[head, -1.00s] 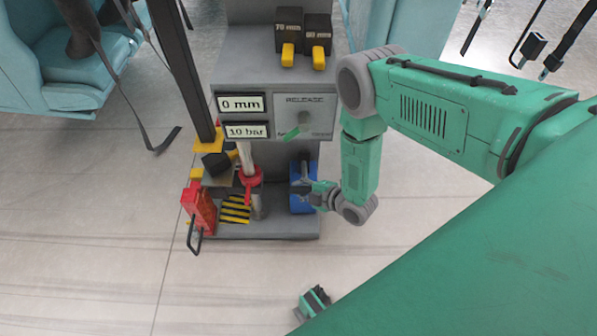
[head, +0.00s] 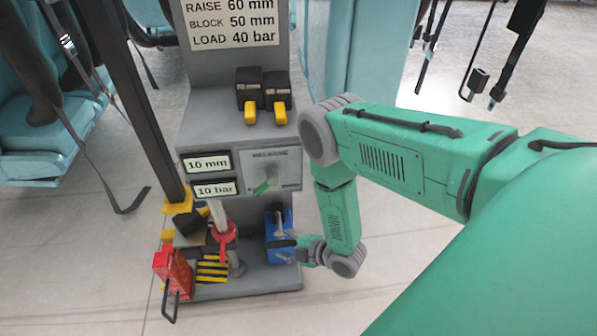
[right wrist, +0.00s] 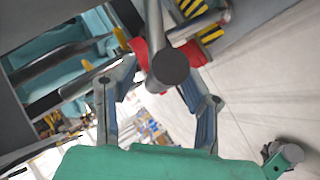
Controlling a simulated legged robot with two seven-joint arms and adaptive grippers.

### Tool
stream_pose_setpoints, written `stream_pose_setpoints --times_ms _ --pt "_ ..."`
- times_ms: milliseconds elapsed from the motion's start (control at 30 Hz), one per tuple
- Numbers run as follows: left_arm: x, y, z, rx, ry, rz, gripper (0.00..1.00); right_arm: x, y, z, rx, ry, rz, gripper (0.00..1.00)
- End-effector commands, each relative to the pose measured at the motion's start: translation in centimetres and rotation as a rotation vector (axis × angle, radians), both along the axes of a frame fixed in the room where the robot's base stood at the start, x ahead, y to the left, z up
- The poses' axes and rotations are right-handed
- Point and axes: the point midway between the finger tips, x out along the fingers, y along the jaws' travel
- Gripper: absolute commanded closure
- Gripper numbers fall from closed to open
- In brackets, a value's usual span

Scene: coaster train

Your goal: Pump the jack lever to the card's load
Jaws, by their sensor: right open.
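The card (head: 236,22) on the column reads RAISE 60 mm, BLOCK 50 mm, LOAD 40 bar. The displays below read 10 mm (head: 206,163) and 10 bar (head: 214,188). A pale rod (head: 217,213) with a red collar (head: 226,242) stands at the jack. Contact is unclear. My left gripper is not in view.
The release panel (head: 272,168) has a green handle (head: 262,188). Two black blocks with yellow tabs (head: 263,95) sit on the ledge above. A red box (head: 173,270) with a black handle stands at the base's left. Teal seats (head: 50,120) are at left. Floor in front is clear.

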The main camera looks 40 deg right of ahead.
Motion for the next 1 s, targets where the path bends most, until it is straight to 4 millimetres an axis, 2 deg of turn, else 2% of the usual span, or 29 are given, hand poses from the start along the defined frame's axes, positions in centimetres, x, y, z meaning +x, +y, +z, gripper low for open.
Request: stream_pose_setpoints --times_ms 200,400,600,1000 --pt "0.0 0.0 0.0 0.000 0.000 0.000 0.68 -4.1 -1.6 2.1 0.000 0.006 -0.001 0.59" --pt "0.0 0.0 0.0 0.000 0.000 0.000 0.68 -6.7 -2.5 3.4 0.001 0.006 0.000 0.59" --pt "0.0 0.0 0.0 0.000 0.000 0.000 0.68 -7.5 -2.9 3.9 0.001 0.006 0.000 0.59" --pt "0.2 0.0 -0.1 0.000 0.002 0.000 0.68 -7.5 -2.9 3.9 0.001 0.006 0.000 0.59"
